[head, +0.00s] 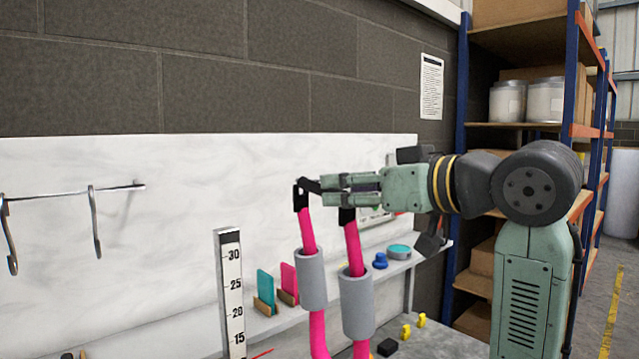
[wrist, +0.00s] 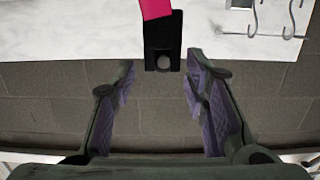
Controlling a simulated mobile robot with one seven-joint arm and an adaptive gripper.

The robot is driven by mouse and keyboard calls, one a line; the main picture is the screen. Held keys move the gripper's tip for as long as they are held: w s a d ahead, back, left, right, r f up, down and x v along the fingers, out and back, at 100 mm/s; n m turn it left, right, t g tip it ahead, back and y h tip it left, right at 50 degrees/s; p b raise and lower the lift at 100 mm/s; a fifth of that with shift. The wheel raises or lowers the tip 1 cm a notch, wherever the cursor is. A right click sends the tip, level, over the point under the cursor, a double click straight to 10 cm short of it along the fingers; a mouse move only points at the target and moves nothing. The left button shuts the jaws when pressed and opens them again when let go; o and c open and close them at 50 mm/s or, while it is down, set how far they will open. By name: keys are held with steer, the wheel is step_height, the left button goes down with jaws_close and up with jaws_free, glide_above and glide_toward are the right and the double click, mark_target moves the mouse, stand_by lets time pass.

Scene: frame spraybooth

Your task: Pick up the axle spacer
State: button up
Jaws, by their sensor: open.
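A pink fork (head: 353,247) with grey sleeves stands upright, its two legs ending at the top in black end pieces (head: 301,197). I cannot single out the axle spacer with certainty. A dark bar (head: 312,186) shows by the fork tops, partly hidden by my gripper. My gripper (head: 327,190) is level at the fork tops, pointing left, open. In the wrist view, my gripper (wrist: 160,78) has its fingers apart with nothing held between them. A black end piece (wrist: 163,32) with a grey round spot (wrist: 164,61) lies just beyond, between the fingertips.
A white shelf (head: 290,322) behind the fork bears a teal card (head: 265,287), a pink card (head: 289,278), a blue knob (head: 380,261) and a teal disc (head: 399,251). An upright ruler (head: 231,290) stands left. A black block (head: 387,347) and yellow pieces (head: 406,331) lie below.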

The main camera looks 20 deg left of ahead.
mark_target(322, 190)
steer(key=p+x, duration=0.2)
steer(key=x, duration=0.4)
steer(key=shift+a+r+p, duration=0.15)
steer(key=shift+a+p, duration=0.05)
steer(key=shift+p, duration=0.15)
jaws_close()
